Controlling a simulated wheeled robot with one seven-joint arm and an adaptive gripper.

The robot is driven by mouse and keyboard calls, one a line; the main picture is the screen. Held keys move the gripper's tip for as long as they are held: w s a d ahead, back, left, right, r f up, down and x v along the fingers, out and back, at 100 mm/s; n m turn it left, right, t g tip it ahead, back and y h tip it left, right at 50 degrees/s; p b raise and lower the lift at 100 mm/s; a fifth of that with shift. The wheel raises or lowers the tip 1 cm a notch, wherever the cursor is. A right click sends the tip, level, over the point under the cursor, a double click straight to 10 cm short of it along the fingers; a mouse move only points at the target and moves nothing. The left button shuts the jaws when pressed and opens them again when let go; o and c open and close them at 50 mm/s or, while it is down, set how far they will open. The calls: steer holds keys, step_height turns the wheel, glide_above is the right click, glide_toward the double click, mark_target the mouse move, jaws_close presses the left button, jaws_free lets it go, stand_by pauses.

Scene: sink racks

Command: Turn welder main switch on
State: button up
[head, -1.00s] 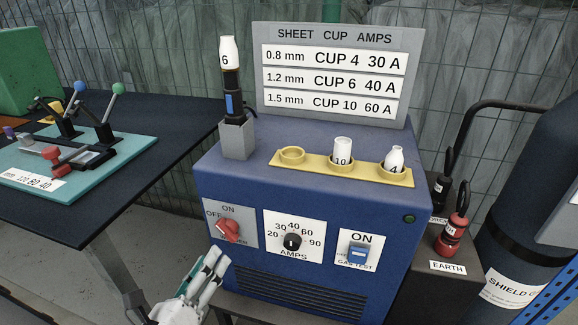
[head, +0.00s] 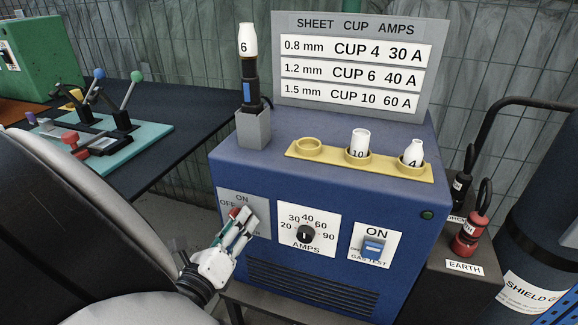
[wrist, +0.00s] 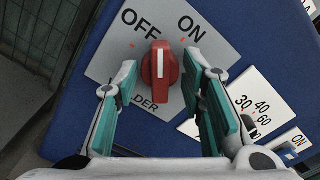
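The welder (head: 300,178) is a blue box. Its main switch is a red knob (head: 234,212) on a grey plate at the front left, mostly hidden by my gripper (head: 242,220) in the head view. In the wrist view the red knob (wrist: 160,70) is clear, with "OFF" to its upper left and "ON" to its upper right. Its white mark points up in that picture, between the two labels. My gripper (wrist: 162,72) is open, one finger on each side of the knob. Small gaps seem to separate the fingertips from it.
Right of the switch are the amps dial (head: 305,233) and the blue gas test switch (head: 374,247). A yellow cup rack (head: 333,166) and torch holder (head: 253,130) stand on top. A dark bench (head: 160,125) with levers is at left; a gas cylinder (head: 545,200) is at right.

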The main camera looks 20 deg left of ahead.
jaws_close()
steer(key=shift+f+m+b, duration=0.1)
steer(key=shift+m+b, duration=2.6)
steer(key=shift+m, duration=0.8)
jaws_free()
steer(key=s+p, duration=0.1)
steer(key=s, duration=0.4)
steer(key=shift+a, duration=0.2)
